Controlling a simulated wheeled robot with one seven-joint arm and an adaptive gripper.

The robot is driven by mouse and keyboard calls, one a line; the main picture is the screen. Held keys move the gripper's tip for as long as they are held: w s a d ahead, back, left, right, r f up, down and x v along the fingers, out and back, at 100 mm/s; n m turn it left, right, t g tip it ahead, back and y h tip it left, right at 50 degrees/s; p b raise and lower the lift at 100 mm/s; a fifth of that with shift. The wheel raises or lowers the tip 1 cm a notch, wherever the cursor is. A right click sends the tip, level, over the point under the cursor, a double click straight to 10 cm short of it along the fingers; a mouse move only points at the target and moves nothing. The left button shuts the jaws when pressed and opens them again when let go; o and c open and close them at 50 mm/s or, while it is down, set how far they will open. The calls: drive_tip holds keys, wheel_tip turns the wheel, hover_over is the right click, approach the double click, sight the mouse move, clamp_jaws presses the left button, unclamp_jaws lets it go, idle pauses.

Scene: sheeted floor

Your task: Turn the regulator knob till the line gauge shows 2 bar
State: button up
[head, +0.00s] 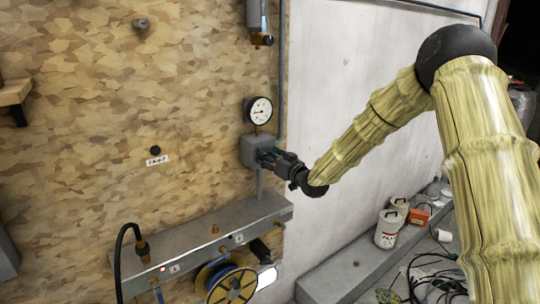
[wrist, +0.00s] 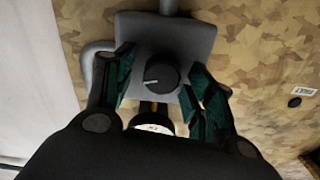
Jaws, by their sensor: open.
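The regulator (head: 248,148) is a grey box on the chipboard wall, with the round white line gauge (head: 260,108) just above it. The gauge's dark needle seems to point left; its numbers are too small to read. The black round knob (wrist: 157,76) shows in the wrist view with a pale pointer line toward the left. My gripper (head: 268,156) is at the regulator's front. In the wrist view its green fingers stand open on either side of the knob, with gaps visible. Part of the gauge (wrist: 152,128) shows below the knob, mostly hidden by my gripper.
A grey ledge (head: 200,240) with brass fittings runs below the regulator, with a blue-yellow reel (head: 232,286) under it. A pipe (head: 281,70) runs up the wall beside the gauge. White containers (head: 388,229) and cables lie at the lower right.

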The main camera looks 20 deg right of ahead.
drive_tip(key=c, duration=1)
drive_tip(key=m+b, duration=0.1)
drive_tip(key=b, duration=0.2)
drive_tip(key=shift+m, duration=0.4)
drive_tip(key=o, duration=1)
